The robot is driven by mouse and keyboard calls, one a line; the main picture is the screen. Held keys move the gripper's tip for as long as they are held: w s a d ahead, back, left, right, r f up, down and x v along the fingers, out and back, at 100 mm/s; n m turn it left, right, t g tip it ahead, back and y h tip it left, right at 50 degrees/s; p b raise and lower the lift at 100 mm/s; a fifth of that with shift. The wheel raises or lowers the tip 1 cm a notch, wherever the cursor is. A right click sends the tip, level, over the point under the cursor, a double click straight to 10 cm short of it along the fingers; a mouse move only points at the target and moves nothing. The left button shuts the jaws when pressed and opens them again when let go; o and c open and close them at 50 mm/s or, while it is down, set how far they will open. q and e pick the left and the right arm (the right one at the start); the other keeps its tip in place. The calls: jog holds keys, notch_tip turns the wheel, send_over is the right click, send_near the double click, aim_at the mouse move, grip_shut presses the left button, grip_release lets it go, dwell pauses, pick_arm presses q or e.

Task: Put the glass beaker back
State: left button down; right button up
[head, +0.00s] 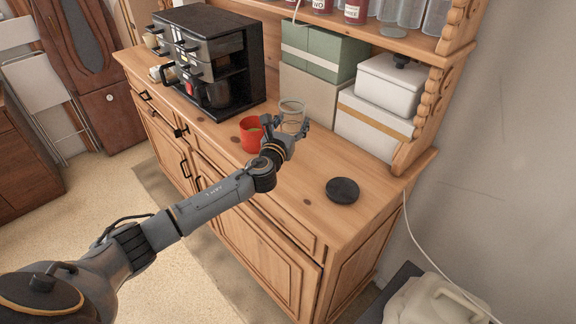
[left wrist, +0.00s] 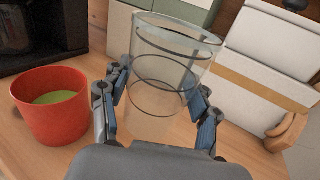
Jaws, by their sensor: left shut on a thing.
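The clear glass beaker (head: 291,113) is upright at the dresser top, behind my left gripper (head: 283,130) in the head view. In the left wrist view the beaker (left wrist: 170,65) stands between the two fingers of my left gripper (left wrist: 158,108), which is shut on it. Whether its base touches the wood is hard to tell. My right gripper is in neither view.
A red cup (head: 250,134) with something green inside stands just left of the beaker. A black coffee machine (head: 212,60) is behind it, and boxes (head: 318,52) stand at the back. A black disc (head: 342,190) lies to the right on the dresser top (head: 300,200). Glass jars stand on the shelf above.

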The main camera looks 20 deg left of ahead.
pick_arm(q)
jog(key=s+d+r+m+h+b, duration=0.1)
jog(key=s+d+r+b, duration=0.15)
jog(key=s, duration=0.65)
jog(key=s+d+r+h+b, duration=0.1)
jog(key=s+d+r, duration=0.25)
jog(key=s, duration=0.45)
jog(key=w+a+f, duration=0.1)
jog(key=w+f, duration=0.2)
jog(key=w, duration=0.1)
jog(key=w+a+f+p, duration=0.1)
jog(key=w+a+f, duration=0.1)
jog(key=w+f, duration=0.2)
jog(key=w+a+f, duration=0.1)
jog(key=w+f, duration=0.2)
jog(key=w, duration=0.1)
jog(key=shift+w+a+f+p, duration=0.1)
jog(key=shift+a+f+p, duration=0.15)
jog(key=shift+a+p, duration=0.15)
jog(key=shift+w+f, duration=0.1)
jog(key=shift+f, duration=1.6)
jog(key=shift+a, duration=0.1)
